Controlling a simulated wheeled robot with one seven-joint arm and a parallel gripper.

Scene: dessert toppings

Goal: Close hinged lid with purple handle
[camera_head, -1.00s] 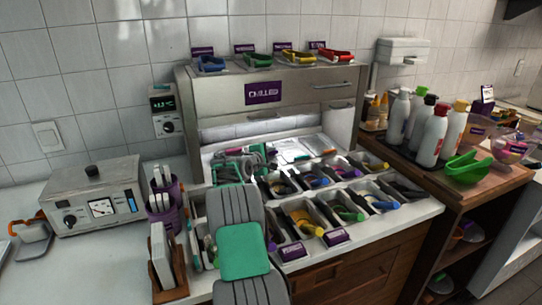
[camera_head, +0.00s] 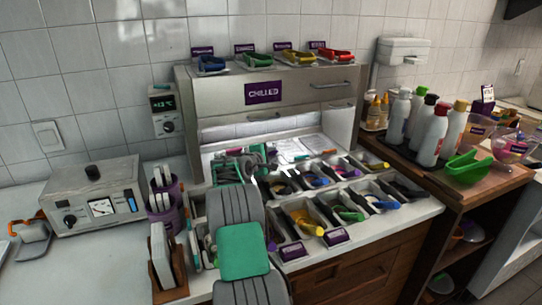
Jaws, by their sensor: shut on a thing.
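My gripper (camera_head: 286,170) is at the front of the chilled counter unit, over the back row of topping bins. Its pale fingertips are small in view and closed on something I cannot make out. My grey and green arm reaches up to it from the bottom of the view. A pale, clear-looking panel (camera_head: 312,147) stands behind the bins, to the right of my gripper; I cannot tell if it is the hinged lid. No purple lid handle can be made out clearly. A purple-handled scoop (camera_head: 349,173) lies in a back-row bin.
Bins with coloured scoop handles (camera_head: 312,228) fill the counter right of my arm. A purple cup (camera_head: 166,217) and a wooden holder (camera_head: 163,272) stand close on the left. Bottles (camera_head: 430,138) stand on the wooden counter at right.

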